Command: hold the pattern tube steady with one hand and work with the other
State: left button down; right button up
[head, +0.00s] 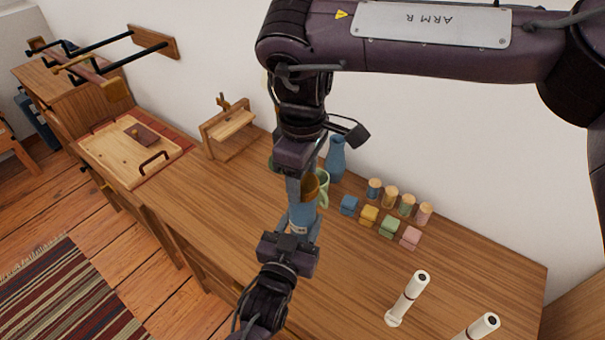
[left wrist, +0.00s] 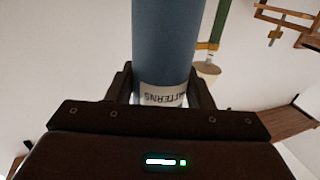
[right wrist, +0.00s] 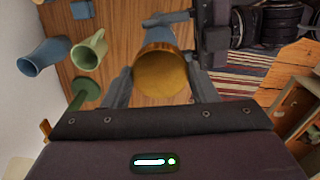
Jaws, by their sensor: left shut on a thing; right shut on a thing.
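The pattern tube (head: 303,214) is a blue cylinder standing about upright above the wooden table. In the left wrist view the tube (left wrist: 168,40) fills the space between the fingers and shows a white label with upside-down lettering. My left gripper (head: 298,232) is shut around its lower part. My right gripper (head: 306,190) comes down from above and is shut on the brown-gold cap (right wrist: 160,72) at the tube's top end. The cap also shows in the head view (head: 310,186). I cannot tell whether the cap is seated on the tube or just off it.
Close behind the tube stand a green mug (head: 323,186) and a blue vase (head: 336,158). To the right are several corked jars (head: 390,196), coloured blocks (head: 369,215) and white cylinders (head: 408,297). A wooden tray (head: 112,165) lies left; the table between is clear.

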jog(key=m, duration=0.6)
jog(key=shift+m, duration=0.4)
jog(key=m, duration=0.6)
jog(key=shift+m, duration=0.4)
jog(key=o, duration=0.9)
jog(key=shift+r, duration=2.25)
jog(key=shift+c, duration=0.2)
